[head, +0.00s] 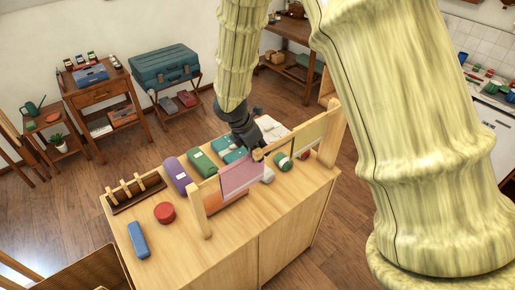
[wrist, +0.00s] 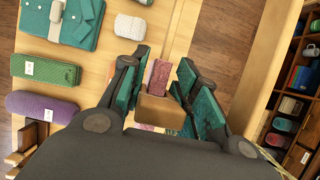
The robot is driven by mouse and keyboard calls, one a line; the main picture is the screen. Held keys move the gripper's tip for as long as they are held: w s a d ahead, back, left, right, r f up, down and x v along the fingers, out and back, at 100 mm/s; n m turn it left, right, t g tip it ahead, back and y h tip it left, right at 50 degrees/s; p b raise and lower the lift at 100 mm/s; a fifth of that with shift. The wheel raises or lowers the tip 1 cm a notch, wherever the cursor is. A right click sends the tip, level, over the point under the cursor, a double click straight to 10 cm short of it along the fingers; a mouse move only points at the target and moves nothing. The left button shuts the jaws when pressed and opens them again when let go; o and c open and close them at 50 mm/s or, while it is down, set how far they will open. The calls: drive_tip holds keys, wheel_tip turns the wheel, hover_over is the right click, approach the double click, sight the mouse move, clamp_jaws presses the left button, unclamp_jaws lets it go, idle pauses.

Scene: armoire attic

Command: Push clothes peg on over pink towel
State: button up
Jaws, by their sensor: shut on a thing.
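The pink towel (head: 241,178) hangs from a rail between wooden posts on the wooden cabinet top. In the wrist view a narrow strip of pink cloth (wrist: 160,73) shows just beyond the peg. My gripper (head: 256,149) is at the towel's upper right end, pointing down. It is shut on the tan clothes peg (wrist: 158,111), which sits between the teal finger pads in the wrist view. The peg's notched edge meets the pink strip there; I cannot tell how far the cloth lies inside the peg. My gripper hides much of the peg in the head view.
An olive towel (head: 309,134) hangs on the same line to the right. A purple roll (head: 175,175), a green bundle (head: 202,162), a red round tin (head: 164,212), a blue case (head: 138,240) and a peg rack (head: 135,191) stand on the cabinet top.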

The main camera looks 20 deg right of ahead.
drive_tip(key=shift+f+b, duration=0.3)
drive_tip(key=shift+f, duration=0.45)
drive_tip(key=o, duration=0.9)
drive_tip(key=shift+c, duration=0.2)
wheel_tip(320, 180, up, 6)
drive_tip(key=p, duration=0.2)
drive_tip(key=shift+f+p, duration=0.1)
drive_tip(key=shift+p, duration=0.3)
drive_tip(key=shift+f+b, duration=0.15)
drive_tip(key=shift+b, duration=0.75)
